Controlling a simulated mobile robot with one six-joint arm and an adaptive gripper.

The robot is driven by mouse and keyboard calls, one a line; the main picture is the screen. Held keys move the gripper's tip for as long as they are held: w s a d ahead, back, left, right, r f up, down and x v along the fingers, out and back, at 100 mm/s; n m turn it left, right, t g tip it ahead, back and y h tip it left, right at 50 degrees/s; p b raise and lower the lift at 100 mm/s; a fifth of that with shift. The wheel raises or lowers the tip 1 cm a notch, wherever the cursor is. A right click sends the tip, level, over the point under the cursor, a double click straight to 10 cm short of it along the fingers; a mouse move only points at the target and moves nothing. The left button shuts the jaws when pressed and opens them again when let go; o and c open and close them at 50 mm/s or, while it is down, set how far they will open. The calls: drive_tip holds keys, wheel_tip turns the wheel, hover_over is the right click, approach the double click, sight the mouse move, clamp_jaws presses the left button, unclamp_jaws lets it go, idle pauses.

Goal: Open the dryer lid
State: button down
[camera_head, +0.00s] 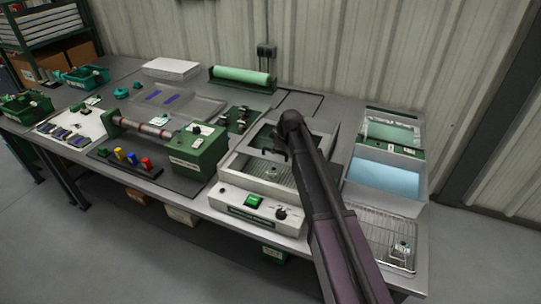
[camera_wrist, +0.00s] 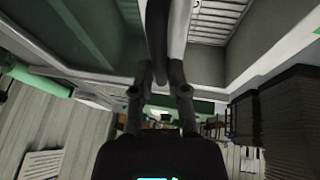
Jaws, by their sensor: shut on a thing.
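The dryer (camera_head: 232,196) is a light grey box near the middle of the bench, with a green switch and a black knob on its front panel. Its framed lid (camera_head: 262,133) appears raised at the back, and the slatted inside (camera_head: 262,178) shows in front of it. My gripper (camera_head: 283,152) is at the lid, partly hidden by my own arm. In the wrist view my gripper (camera_wrist: 160,75) is closed around a dark curved handle (camera_wrist: 157,35), with pale frame edges close beside it. The lid's exact angle is hard to tell.
A green roller machine (camera_head: 195,155) stands left of the dryer, with coloured pieces in front. A blue tray (camera_head: 385,178) and a wire rack (camera_head: 385,235) lie to the right. A green roll (camera_head: 240,77) is at the back. The corrugated wall (camera_head: 370,60) rises behind the bench.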

drive_tip(key=w+d, duration=0.1)
drive_tip(key=w, duration=0.2)
drive_tip(key=w+d, duration=0.1)
drive_tip(key=w, duration=0.2)
drive_tip(key=w+d, duration=0.1)
drive_tip(key=w, duration=0.2)
drive_tip(key=shift+w+d, duration=0.25)
drive_tip(key=shift+w, duration=0.1)
drive_tip(key=c, duration=0.6)
unclamp_jaws()
drive_tip(key=shift+c, duration=0.2)
drive_tip(key=shift+s, duration=0.1)
